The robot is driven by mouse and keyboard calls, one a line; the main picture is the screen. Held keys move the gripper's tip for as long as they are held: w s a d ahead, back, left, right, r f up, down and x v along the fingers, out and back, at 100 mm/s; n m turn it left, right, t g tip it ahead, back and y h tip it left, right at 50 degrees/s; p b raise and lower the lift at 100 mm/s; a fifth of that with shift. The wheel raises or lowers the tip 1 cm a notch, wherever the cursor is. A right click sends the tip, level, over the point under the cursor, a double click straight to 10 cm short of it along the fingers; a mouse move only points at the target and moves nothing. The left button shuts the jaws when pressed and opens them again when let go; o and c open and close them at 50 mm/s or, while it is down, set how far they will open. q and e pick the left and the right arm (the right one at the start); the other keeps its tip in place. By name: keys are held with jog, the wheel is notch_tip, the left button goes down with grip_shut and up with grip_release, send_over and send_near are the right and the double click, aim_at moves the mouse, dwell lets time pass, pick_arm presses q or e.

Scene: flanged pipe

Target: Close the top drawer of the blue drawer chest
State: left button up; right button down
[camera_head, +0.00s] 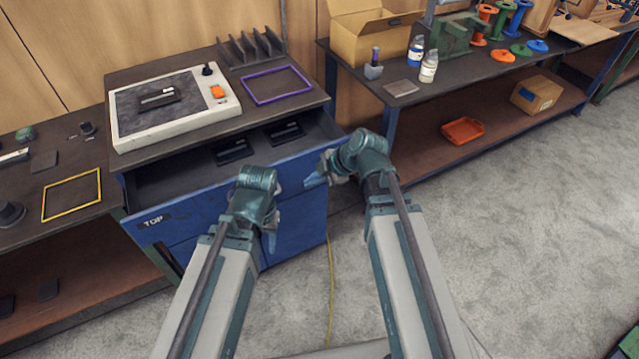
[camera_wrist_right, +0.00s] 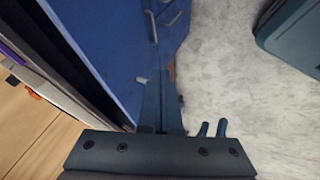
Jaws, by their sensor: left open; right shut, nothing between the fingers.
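The blue drawer chest (camera_head: 300,222) stands at the left-centre. Its top drawer (camera_head: 165,217), labelled TOP, is pulled out, and its dark interior shows two black items. My right gripper (camera_head: 314,180) is shut and empty at the right end of the drawer front. In the right wrist view its closed fingers (camera_wrist_right: 160,105) lie over the blue front (camera_wrist_right: 110,45); I cannot tell whether they touch it. My left gripper (camera_head: 270,238) is open in front of the chest, left of the right one, with its fingers partly hidden by its own wrist.
A white-framed device (camera_head: 140,132) and a purple frame (camera_head: 277,85) rest on the chest top. A bench with a yellow frame (camera_head: 72,195) adjoins on the left. Another bench (camera_head: 455,75) with a cardboard box (camera_head: 372,35) stands at right.

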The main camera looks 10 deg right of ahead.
pick_arm(q)
jog(key=shift+f+b, duration=0.9)
jog(key=shift+f, duration=0.55)
pick_arm(e)
jog(key=shift+w+a+f, duration=0.5)
jog(key=shift+w, duration=0.35)
jog(key=shift+w+a+f, duration=0.45)
jog(key=shift+w+a, duration=0.1)
jog(key=shift+w, duration=0.25)
jog(key=shift+w+a+f, duration=0.5)
jog(key=shift+w, duration=0.35)
jog(key=w+a, duration=0.1)
jog(key=w, duration=0.4)
jog(key=w+a, duration=0.2)
jog(key=w, duration=0.4)
jog(key=w+a, duration=0.2)
jog(key=w, duration=0.3)
jog(key=shift+w+a, duration=0.15)
jog(key=shift+w, duration=0.2)
jog(key=shift+r, duration=0.1)
pick_arm(q)
jog(key=shift+r, duration=0.1)
